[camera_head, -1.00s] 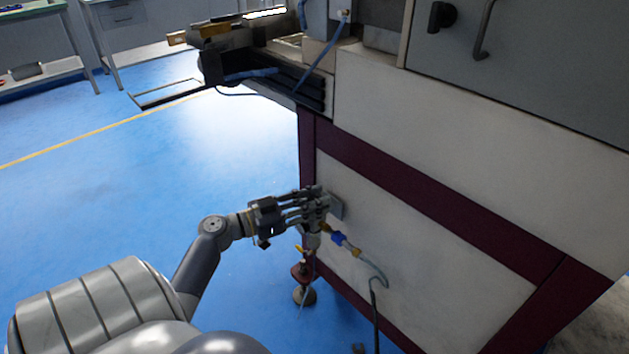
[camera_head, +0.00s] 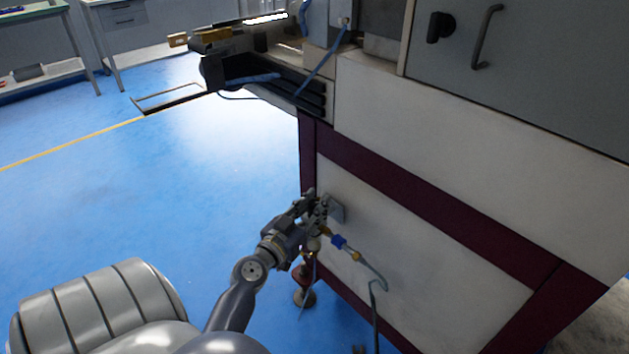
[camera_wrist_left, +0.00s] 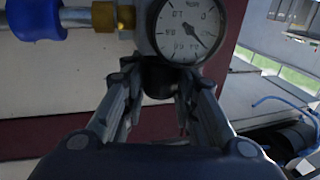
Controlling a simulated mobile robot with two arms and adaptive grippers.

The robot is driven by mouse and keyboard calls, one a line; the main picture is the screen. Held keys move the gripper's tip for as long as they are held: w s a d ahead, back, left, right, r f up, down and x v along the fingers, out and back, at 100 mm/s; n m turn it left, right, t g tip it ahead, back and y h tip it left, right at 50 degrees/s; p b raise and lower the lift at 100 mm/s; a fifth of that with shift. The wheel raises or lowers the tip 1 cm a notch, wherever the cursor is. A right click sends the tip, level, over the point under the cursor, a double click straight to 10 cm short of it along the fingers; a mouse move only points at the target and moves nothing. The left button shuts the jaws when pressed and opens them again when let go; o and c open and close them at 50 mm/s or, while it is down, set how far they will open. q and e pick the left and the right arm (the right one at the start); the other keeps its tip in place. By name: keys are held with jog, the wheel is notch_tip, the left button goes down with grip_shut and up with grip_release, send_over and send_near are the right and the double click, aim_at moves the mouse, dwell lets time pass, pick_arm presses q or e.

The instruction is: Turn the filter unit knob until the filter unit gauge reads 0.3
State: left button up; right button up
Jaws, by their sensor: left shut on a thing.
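The filter unit gauge (camera_wrist_left: 186,30) is a round white dial at the top of the left wrist view. It appears rotated, and its dark needle points to the lower right; I cannot read the exact value. The dark filter unit knob (camera_wrist_left: 158,82) is just below it, between the fingers of my left gripper (camera_wrist_left: 160,92), which is shut on it. In the head view my left gripper (camera_head: 320,207) is at the filter unit on the machine's side panel, hiding most of the unit. My right gripper is not in view.
A blue and brass fitting (camera_head: 339,241) with a hose (camera_head: 372,272) leaves the unit on the right. A machine foot (camera_head: 304,296) stands below. The white panel (camera_head: 430,255) has a dark red frame (camera_head: 430,203). Blue floor (camera_head: 130,205) is open to the left.

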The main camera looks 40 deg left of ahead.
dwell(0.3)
pick_arm(q)
jog(key=o, duration=1.1)
jog(key=shift+s, duration=0.1)
jog(key=s, duration=0.4)
jog(key=s+d, duration=0.1)
jog(key=s, duration=0.2)
jog(key=s+d, duration=0.1)
jog(key=s, duration=0.3)
jog(key=shift+s, duration=0.35)
